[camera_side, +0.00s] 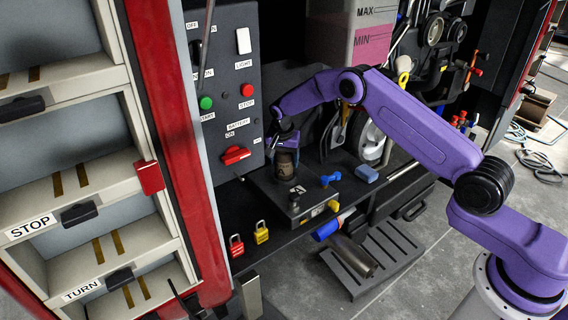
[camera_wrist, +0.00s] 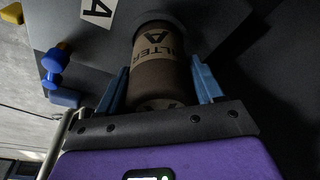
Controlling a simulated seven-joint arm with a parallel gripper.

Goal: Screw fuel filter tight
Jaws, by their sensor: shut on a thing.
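The fuel filter (camera_side: 285,165) is a dark brown cylinder that stands upright on the dark block at the back of the bench. In the wrist view its lettering "FILTER A" shows on the filter (camera_wrist: 158,68). My gripper (camera_side: 283,146) is at the filter's upper part, with the arm reaching in from the right. In the wrist view the blue fingers of my gripper (camera_wrist: 160,88) lie on both sides of the filter and are shut on it. The filter's far end meets a dark round seat, and the thread is hidden.
A blue dumbbell-shaped piece (camera_side: 330,179) and a blue block (camera_side: 367,174) lie right of the filter. A dark fitting (camera_side: 295,198) stands in front. Red (camera_side: 236,246) and yellow padlocks (camera_side: 261,232) are at the front edge. The switch panel (camera_side: 222,95) rises close on the left.

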